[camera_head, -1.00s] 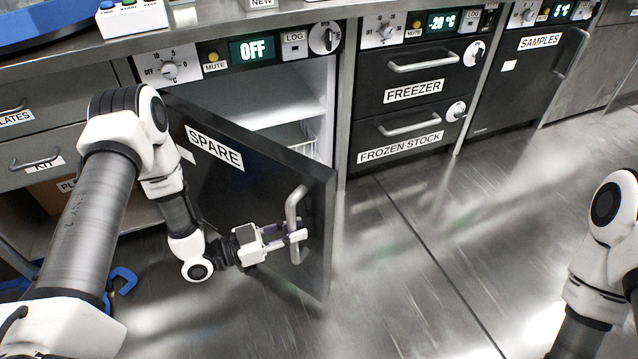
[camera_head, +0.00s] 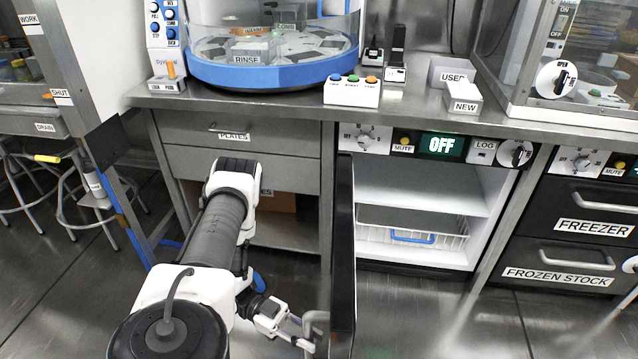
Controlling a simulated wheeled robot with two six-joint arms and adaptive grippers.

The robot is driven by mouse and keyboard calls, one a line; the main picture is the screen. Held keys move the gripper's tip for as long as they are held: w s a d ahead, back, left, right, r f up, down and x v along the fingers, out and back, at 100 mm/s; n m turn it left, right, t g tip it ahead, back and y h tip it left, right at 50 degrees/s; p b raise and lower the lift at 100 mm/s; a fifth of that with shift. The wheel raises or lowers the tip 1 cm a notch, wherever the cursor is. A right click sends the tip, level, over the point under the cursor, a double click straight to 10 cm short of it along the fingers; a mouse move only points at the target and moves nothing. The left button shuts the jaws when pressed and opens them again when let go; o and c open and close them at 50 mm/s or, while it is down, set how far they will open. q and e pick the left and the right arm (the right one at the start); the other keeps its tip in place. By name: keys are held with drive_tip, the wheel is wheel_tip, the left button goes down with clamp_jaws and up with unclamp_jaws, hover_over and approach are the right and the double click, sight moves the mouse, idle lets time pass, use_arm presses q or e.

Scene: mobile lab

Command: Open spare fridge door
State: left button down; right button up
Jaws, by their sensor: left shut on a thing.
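The spare fridge door (camera_head: 343,270) stands wide open, seen nearly edge-on, swung out from its left side. The fridge interior (camera_head: 425,190) shows a white shelf and a wire basket (camera_head: 440,233) with a blue handle. The panel above reads OFF. My left gripper (camera_head: 304,335) is shut on the door's grey handle (camera_head: 317,322), on the left side of the door near the bottom of the picture. The handle's lower part is cut off or hidden. My right gripper is out of view.
The freezer drawers (camera_head: 590,228) are shut at the right. Grey drawers (camera_head: 240,133) stand left of the fridge. A stool (camera_head: 75,190) is at the far left. The counter (camera_head: 420,108) bears a button box (camera_head: 352,92) and small bins. Floor in front of the fridge is clear.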

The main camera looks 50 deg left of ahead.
use_arm(q)
drive_tip(key=shift+f, duration=0.1)
drive_tip(key=c, duration=1)
unclamp_jaws()
drive_tip(key=shift+a, duration=0.1)
drive_tip(key=v, duration=1.1)
drive_tip(key=shift+s+a, duration=0.15)
drive_tip(key=shift+a, duration=0.2)
